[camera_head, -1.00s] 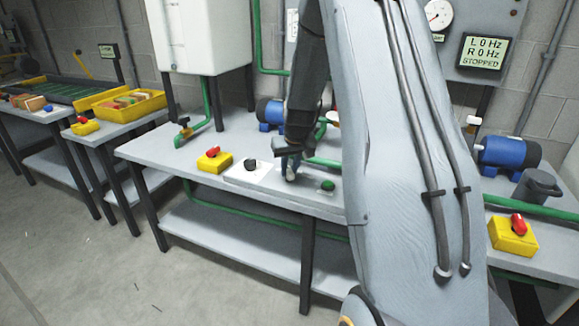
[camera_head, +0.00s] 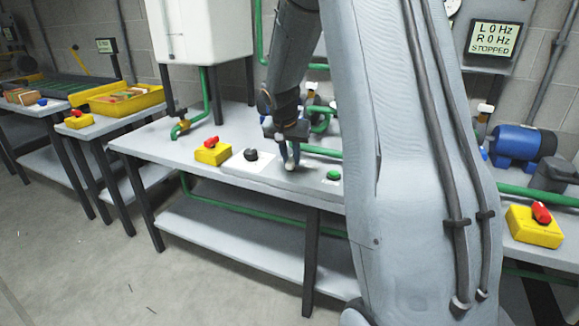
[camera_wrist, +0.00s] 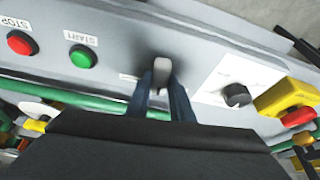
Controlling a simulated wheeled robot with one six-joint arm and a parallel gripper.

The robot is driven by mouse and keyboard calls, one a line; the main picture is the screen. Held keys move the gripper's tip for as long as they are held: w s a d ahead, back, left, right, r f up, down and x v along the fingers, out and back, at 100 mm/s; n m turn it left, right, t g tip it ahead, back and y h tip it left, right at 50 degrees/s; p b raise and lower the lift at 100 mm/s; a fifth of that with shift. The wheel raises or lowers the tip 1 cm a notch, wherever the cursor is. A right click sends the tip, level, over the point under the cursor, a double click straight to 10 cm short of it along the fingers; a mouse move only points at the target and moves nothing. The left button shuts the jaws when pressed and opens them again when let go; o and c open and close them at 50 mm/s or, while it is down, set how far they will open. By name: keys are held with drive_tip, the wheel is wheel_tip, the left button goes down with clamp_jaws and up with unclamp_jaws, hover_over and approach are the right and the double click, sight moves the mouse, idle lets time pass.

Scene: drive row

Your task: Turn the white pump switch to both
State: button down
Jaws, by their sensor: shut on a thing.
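The white pump switch (camera_wrist: 161,68) sits on the pale control panel (camera_head: 270,176) at the bench's front edge. In the wrist view my gripper (camera_wrist: 161,88) has its two dark blue fingers on either side of the switch, shut on it. In the head view my gripper (camera_head: 290,160) points down at the panel, between a black knob and a green button, and mostly hides the switch. The label beside the switch is partly covered, and I cannot read which position it points to.
A black knob (camera_wrist: 236,95), green start button (camera_wrist: 83,57) and red stop button (camera_wrist: 22,43) flank the switch. A yellow box with a red knob (camera_head: 213,152) stands left. The display (camera_head: 495,38) reads L 0 Hz, R 0 Hz, STOPPED. Green pipes run behind.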

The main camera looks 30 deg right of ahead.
drive_tip(key=shift+s+f+m+g+b, duration=0.15)
drive_tip(key=shift+m+g+b, duration=0.25)
drive_tip(key=shift+m+b, duration=0.45)
drive_tip(key=c, duration=1.6)
unclamp_jaws()
drive_tip(key=shift+o, duration=0.2)
drive_tip(key=shift+a+r, duration=0.1)
drive_tip(key=shift+r, duration=0.1)
drive_tip(key=shift+r, duration=0.3)
drive_tip(key=v, duration=0.7)
drive_tip(key=shift+a, duration=0.2)
drive_tip(key=shift+s+f, duration=0.1)
drive_tip(key=shift+s, duration=0.05)
